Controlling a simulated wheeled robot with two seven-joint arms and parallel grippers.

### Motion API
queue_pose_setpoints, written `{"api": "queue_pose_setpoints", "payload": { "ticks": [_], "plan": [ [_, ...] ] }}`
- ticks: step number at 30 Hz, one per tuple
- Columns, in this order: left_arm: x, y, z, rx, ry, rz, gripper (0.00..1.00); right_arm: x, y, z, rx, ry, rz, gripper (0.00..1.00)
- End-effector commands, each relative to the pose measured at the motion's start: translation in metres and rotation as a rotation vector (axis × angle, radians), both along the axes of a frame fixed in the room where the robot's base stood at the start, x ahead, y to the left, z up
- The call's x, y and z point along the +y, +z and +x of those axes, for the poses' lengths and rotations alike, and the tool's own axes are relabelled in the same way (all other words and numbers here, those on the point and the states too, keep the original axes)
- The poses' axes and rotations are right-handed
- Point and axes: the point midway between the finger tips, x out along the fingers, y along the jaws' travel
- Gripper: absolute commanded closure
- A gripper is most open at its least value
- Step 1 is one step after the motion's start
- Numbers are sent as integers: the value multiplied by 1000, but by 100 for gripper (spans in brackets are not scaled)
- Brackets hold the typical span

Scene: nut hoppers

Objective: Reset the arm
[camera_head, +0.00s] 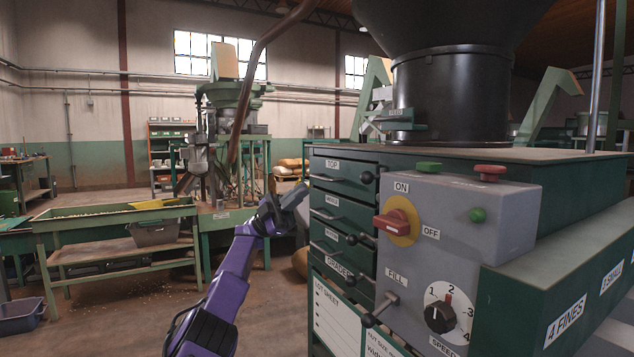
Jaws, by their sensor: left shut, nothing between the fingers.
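My left arm, purple with black parts, rises from the lower middle of the head view. My left gripper (291,196) is shut and empty. In the picture its tip is just left of the green machine's drawers, and I cannot tell how large the gap is. My right gripper is out of view.
The green machine's drawer stack (341,208) has protruding handles. Its grey control box (455,235) carries a red ON/OFF switch (397,226) and a speed dial (440,312). A green sorting table (115,218) stands at left. The floor left of my arm is open.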

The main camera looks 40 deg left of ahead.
Motion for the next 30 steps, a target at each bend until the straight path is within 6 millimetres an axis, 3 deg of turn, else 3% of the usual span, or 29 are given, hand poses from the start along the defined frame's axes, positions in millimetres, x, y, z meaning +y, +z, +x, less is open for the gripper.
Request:
{"api": "queue_pose_setpoints", "payload": {
  "ticks": [5,19,23,26,29,30],
  "plan": [
    [12,-2,-7,1,14,0,100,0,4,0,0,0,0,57],
    [9,-1,-5,-1,10,0,100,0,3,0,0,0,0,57],
    [16,-5,5,8,90,-2,100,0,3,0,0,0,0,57],
    [64,-35,19,63,271,-122,100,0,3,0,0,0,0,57],
    [117,-92,34,171,476,-316,100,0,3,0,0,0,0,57],
    [133,-122,39,227,552,-397,100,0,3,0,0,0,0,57]
  ]
}}
